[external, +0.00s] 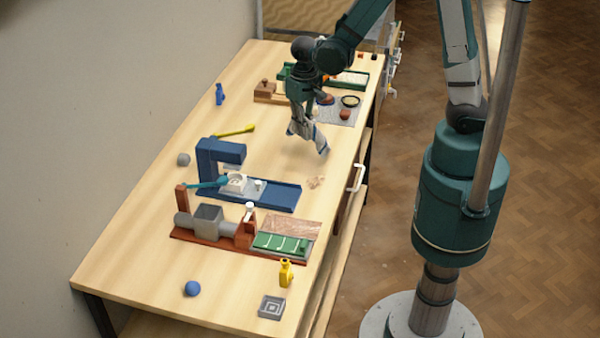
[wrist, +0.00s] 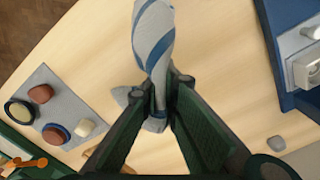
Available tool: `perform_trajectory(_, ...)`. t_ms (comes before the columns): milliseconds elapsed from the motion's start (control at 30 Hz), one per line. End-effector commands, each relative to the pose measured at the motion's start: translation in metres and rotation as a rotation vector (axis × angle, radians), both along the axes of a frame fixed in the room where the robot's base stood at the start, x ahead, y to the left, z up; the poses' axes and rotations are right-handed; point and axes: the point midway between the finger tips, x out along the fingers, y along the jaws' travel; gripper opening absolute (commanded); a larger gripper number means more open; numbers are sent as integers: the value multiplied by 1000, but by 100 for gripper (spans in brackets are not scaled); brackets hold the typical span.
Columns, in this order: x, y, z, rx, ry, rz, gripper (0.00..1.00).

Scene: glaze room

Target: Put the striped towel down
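A striped towel (external: 318,140), white-grey with blue bands, is bunched between the fingers of my gripper (external: 301,122). In the wrist view the towel (wrist: 154,36) stretches from the fingertips to the top edge, with a small end poking out below the grip. The gripper (wrist: 163,92) is shut on it there. In the external view the towel hangs over the bare tabletop (external: 275,160), between the grey mat and the blue machine. It looks a little above the wood, but the exact gap cannot be told.
The grey mat (external: 334,116) holds several small pottery pieces; it shows left in the wrist view (wrist: 50,92). A blue machine (external: 220,160) stands nearer the camera, with small beige scraps (external: 316,182) beside it. A yellow tool (external: 235,130) lies to the left. Wood around the towel is clear.

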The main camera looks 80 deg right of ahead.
Motion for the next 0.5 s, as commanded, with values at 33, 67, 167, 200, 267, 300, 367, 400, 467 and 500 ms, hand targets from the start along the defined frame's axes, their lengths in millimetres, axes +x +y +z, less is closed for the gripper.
perform_trajectory(33,0,0,-3,0,0,0,0)
perform_trajectory(67,0,0,-4,0,0,0,0)
perform_trajectory(167,-1,0,-7,0,0,0,0)
perform_trajectory(200,-1,0,-7,0,0,0,0)
perform_trajectory(267,-1,0,-8,0,0,0,0)
perform_trajectory(300,-1,0,-8,0,0,0,0)
perform_trajectory(367,-1,0,-8,0,0,0,0)
perform_trajectory(400,-1,0,-8,0,0,0,0)
perform_trajectory(467,-1,0,-8,0,0,0,0)
perform_trajectory(500,-1,0,-8,0,0,0,0)
